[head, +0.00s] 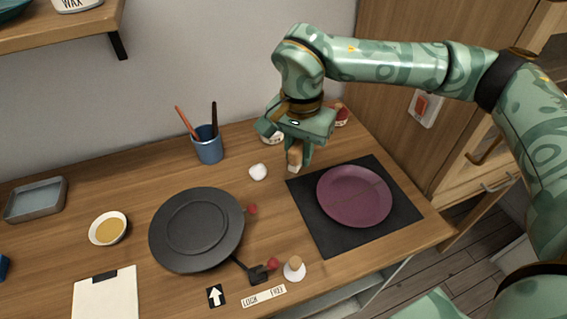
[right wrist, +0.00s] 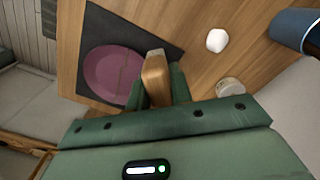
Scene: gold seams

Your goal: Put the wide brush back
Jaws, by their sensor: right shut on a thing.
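My right gripper (head: 296,149) is shut on the wide brush (head: 294,160), a short wooden piece with a pale end. It holds the brush pointing down, above the counter near the back left corner of the dark mat. In the right wrist view the brush (right wrist: 156,78) sticks out between the green fingers; its gripped part is hidden. A blue cup (head: 208,149) stands to the left by the wall with a red stick and a dark stick in it. The cup's edge also shows in the right wrist view (right wrist: 291,27). My left gripper is not in view.
A purple plate (head: 354,196) lies on the dark mat (head: 312,232). A white lump (head: 258,172) sits between cup and gripper. Small jars (head: 341,117) stand behind the gripper. A black turntable (head: 197,230), a bowl (head: 108,228) and a tray (head: 36,200) are left.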

